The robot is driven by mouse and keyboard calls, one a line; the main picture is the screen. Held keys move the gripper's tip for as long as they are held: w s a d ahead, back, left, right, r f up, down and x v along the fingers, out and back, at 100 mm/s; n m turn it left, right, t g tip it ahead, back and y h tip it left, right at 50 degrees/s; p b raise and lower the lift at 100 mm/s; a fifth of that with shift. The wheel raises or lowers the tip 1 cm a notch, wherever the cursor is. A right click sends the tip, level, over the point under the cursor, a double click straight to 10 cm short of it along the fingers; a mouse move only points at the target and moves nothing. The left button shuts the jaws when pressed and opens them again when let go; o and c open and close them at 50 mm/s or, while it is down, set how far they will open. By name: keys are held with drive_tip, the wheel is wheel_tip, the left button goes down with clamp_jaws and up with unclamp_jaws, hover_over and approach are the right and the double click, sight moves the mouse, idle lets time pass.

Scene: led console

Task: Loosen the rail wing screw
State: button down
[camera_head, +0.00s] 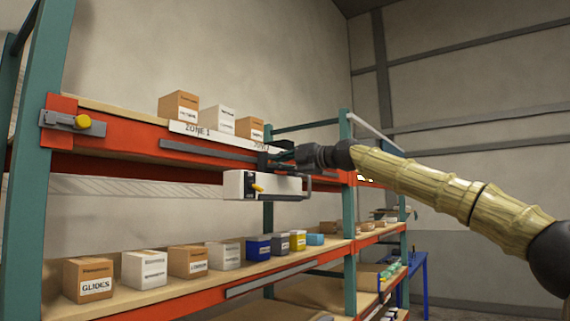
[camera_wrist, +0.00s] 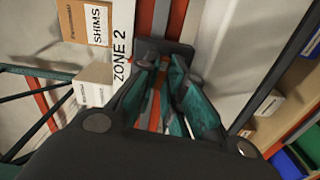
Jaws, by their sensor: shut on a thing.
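A white LED console (camera_head: 235,185) with a yellow knob (camera_head: 257,188) hangs below the upper shelf beam by a dark bracket (camera_head: 263,160) at the grey rail (camera_head: 205,150). My gripper (camera_head: 275,158) reaches in from the right at that bracket, just above the console. In the wrist view its teal fingers (camera_wrist: 164,68) close together in front of the dark clamp (camera_wrist: 178,50) on the rail. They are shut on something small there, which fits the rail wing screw. The screw itself is hidden between the fingers.
Another yellow knob (camera_head: 83,121) sits at the left post. The lower shelf (camera_head: 150,297) holds cartons and coloured bins (camera_head: 258,248). A teal post (camera_head: 348,220) stands right of the console.

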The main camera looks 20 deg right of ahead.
drive_tip(key=shift+a+r+n, duration=0.1)
drive_tip(key=shift+r+n, duration=0.1)
drive_tip(key=shift+n, duration=0.4)
